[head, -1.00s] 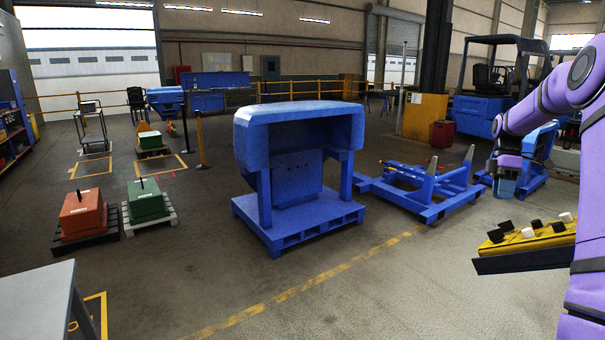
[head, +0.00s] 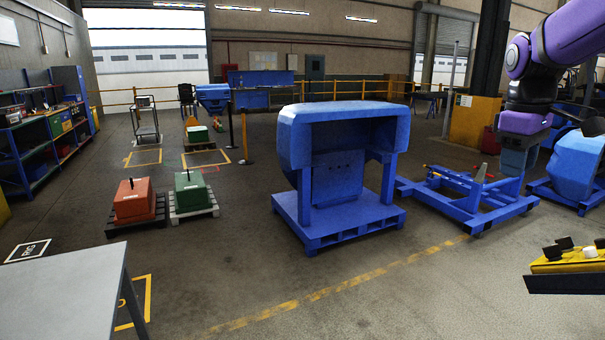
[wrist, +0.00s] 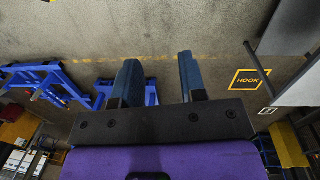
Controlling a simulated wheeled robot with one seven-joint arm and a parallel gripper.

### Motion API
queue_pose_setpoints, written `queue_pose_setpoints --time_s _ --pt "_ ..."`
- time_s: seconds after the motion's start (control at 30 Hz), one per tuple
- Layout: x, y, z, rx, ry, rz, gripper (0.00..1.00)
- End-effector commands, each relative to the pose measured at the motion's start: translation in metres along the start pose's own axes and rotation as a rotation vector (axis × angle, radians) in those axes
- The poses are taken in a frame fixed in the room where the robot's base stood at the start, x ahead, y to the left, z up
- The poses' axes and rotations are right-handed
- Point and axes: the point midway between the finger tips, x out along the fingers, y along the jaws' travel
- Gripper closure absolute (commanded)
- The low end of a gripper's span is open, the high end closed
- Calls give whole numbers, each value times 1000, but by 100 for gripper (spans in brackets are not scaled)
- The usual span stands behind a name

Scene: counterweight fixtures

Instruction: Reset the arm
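My purple arm hangs at the right of the head view, with my gripper (head: 514,160) pointing down in front of the blue wheeled frame (head: 465,192). In the wrist view my gripper (wrist: 158,78) shows two blue-grey fingers well apart, with nothing between them but floor and a blue structure beyond. My gripper is open and empty.
A large blue counterweight (head: 345,125) stands on a blue pallet (head: 345,230) mid-view. Red (head: 132,200) and green (head: 190,192) blocks sit on pallets to the left. A grey table (head: 70,290) is front left; a yellow tray (head: 575,262) is at right. Floor between is clear.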

Motion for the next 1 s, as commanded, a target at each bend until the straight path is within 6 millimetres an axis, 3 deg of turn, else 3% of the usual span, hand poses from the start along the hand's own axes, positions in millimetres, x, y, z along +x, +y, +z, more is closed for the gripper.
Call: queue_pose_setpoints --time_s 0.03,0.27,0.6,0.8,1.0 --pt "-6 -18 6 25 25 21 62" --pt "-13 -82 36 172 147 72 62" --pt "1 -159 89 381 353 63 62" --pt "14 -181 109 461 431 32 62" --pt "18 -187 114 486 453 20 62"
